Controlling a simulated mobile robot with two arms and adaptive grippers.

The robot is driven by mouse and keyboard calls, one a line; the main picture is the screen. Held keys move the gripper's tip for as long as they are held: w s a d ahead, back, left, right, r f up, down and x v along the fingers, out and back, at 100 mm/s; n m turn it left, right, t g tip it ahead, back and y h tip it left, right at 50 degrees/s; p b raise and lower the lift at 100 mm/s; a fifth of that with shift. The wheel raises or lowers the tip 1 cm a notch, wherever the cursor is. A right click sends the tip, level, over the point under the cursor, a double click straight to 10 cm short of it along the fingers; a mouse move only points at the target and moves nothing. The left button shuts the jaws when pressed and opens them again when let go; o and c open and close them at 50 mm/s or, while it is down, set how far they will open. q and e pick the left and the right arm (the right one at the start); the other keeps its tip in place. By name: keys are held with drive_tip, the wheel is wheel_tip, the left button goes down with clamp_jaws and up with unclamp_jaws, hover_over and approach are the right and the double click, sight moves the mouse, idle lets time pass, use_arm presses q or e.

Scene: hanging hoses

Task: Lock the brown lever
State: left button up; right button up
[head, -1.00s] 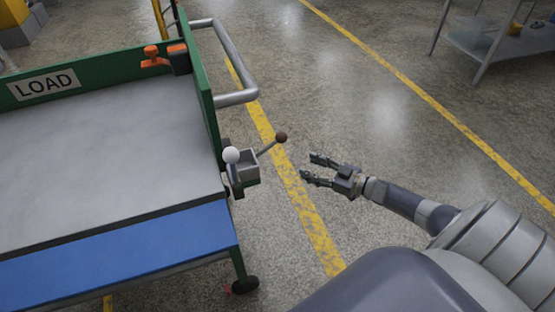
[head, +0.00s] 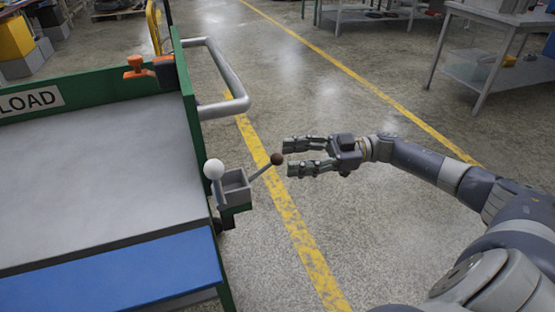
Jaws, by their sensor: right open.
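The brown lever (head: 264,170) is a thin grey rod with a dark brown ball (head: 277,159) at its end. It slants up and to the right from a small grey box (head: 235,188) on the cart's corner. A second lever with a white ball (head: 214,169) stands at the box's left side. My right gripper (head: 288,157) is open and empty, its fingers pointing left. Its fingertips are just right of the brown ball in the picture; I cannot tell whether they touch it. My left gripper is not in view.
The green cart (head: 187,110) has a grey deck, a blue front strip (head: 110,275), a LOAD sign (head: 30,101) and a tubular handle (head: 238,92). An orange clamp-like part (head: 137,67) sits on its rail. A metal table (head: 488,68) stands at the back right. The floor between is clear.

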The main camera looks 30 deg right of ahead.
sight(277, 159)
drive_tip(key=shift+x, duration=2.35)
drive_tip(key=shift+c, duration=0.2)
clamp_jaws()
